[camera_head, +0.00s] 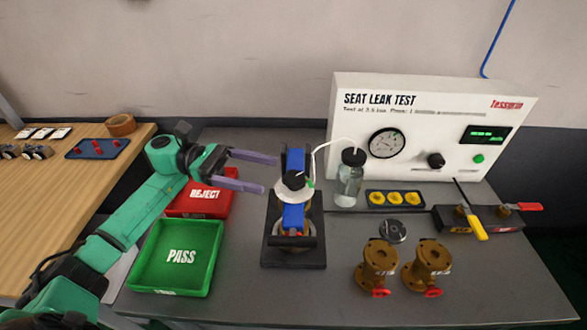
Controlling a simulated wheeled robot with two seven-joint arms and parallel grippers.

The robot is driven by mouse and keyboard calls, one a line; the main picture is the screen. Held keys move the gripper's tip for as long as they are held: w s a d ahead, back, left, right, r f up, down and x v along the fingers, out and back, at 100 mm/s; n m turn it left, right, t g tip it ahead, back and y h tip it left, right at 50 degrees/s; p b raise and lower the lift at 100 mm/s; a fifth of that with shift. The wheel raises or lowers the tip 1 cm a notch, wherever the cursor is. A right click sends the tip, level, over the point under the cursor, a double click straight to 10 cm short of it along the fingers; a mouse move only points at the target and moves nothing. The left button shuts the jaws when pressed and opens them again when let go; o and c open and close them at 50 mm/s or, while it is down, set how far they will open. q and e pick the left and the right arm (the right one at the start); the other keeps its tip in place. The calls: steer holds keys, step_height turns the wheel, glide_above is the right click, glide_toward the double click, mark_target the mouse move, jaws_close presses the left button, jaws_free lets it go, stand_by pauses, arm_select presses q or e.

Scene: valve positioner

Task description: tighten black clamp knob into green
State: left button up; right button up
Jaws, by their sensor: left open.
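The black clamp knob (294,178) sits on top of the blue clamp (293,216), above a pale round dial. A small green mark (310,184) shows at the dial's right side. The clamp stands on a dark base plate (292,262) in the middle of the bench. My left gripper (270,175) is open and empty, just left of the knob, with its two fingers pointing right toward it. The fingers appear apart from the knob. A part held inside the clamp is mostly hidden. My right gripper is out of view.
A red REJECT tray (186,211) and a green PASS tray (136,262) lie under and beside my left arm. A bottle (350,182) with a white tube stands right of the clamp, before the test panel (400,97). Two brass valves (378,262) stand front right.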

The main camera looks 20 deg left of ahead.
mark_target(294, 176)
arm_select(q)
steer(key=d+p, duration=0.2)
steer(key=d, duration=0.5)
steer(key=shift+d+r, duration=0.1)
steer(key=shift+r, duration=0.05)
steer(key=shift+d, duration=0.2)
steer(key=shift+f, duration=0.2)
jaws_close()
steer(key=m+g+b, duration=0.1)
steer(key=g+b, duration=0.1)
steer(key=b, duration=0.3)
steer(key=m+g+b, duration=0.1)
steer(key=g+b, duration=0.1)
steer(key=b, duration=0.3)
steer(key=shift+w+f+m, duration=0.15)
steer(key=shift+f+m, duration=0.15)
steer(key=shift+f, duration=0.05)
steer(key=shift+r+g+y+b, duration=0.15)
steer(key=shift+g+y+b, duration=0.15)
steer(key=shift+g+b, duration=0.1)
steer(key=shift+r+m, duration=0.25)
steer(key=shift+m, duration=0.05)
jaws_free()
